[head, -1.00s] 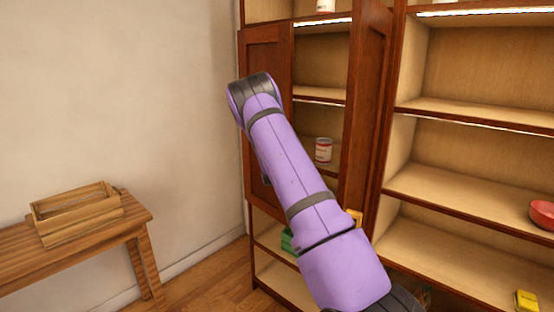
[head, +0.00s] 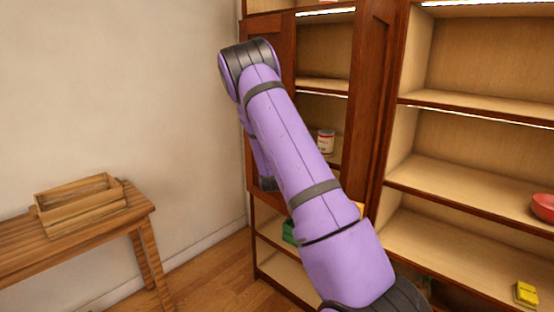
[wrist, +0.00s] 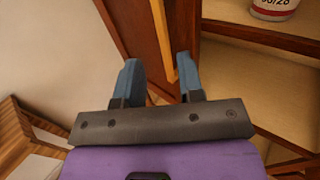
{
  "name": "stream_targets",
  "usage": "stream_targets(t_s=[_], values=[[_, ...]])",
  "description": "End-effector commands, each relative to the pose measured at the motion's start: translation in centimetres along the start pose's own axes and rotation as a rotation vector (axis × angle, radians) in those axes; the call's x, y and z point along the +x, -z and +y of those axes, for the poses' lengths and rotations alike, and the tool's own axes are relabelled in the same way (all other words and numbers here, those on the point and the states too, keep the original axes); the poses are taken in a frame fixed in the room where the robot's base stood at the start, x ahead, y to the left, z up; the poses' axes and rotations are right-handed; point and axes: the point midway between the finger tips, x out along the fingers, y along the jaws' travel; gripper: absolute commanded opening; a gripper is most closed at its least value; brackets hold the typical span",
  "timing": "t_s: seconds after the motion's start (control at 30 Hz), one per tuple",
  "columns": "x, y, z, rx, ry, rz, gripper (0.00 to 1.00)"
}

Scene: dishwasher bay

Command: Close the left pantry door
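The left pantry door (head: 270,25) is a dark brown panelled door. In the head view it stands at the left of the tall cabinet, partly hidden behind my purple arm, with open shelves showing to its right. In the wrist view the door (wrist: 128,38) rises ahead of my gripper, with a light orange-brown strip (wrist: 162,35), seemingly its handle, running down it. My gripper (wrist: 160,78) is open, its two blue-grey fingers apart on either side of the strip's lower end. I cannot tell whether they touch it. The head view hides the fingers behind my arm.
Another dark brown upright panel (head: 370,110) stands right of the narrow shelves. A can (head: 326,141) is on a shelf there. Shelves at the right hold a red bowl (head: 543,207) and a yellow item (head: 526,294). A wooden bench (head: 140,210) with a crate (head: 85,212) stands left.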

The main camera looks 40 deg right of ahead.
Motion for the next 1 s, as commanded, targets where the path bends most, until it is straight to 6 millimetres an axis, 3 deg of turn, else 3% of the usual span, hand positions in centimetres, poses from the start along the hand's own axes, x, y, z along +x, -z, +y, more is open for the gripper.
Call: stream_targets(t_s=[0.07,0.2,0.23,0.37,0.6,1.0], values=[[0.0,0.0,0.0,0.0,0.0,0.0,0.35],[0.2,0.1,0.2,0.023,0.014,-0.007,0.03],[0.3,0.1,0.3,0.041,0.026,-0.012,0.0],[1.3,0.3,1.1,0.188,0.113,-0.062,0.0],[2.2,1.4,3.6,0.632,0.325,-0.233,0.0],[-0.5,6.2,10.1,1.342,0.553,-0.533,0.0]])
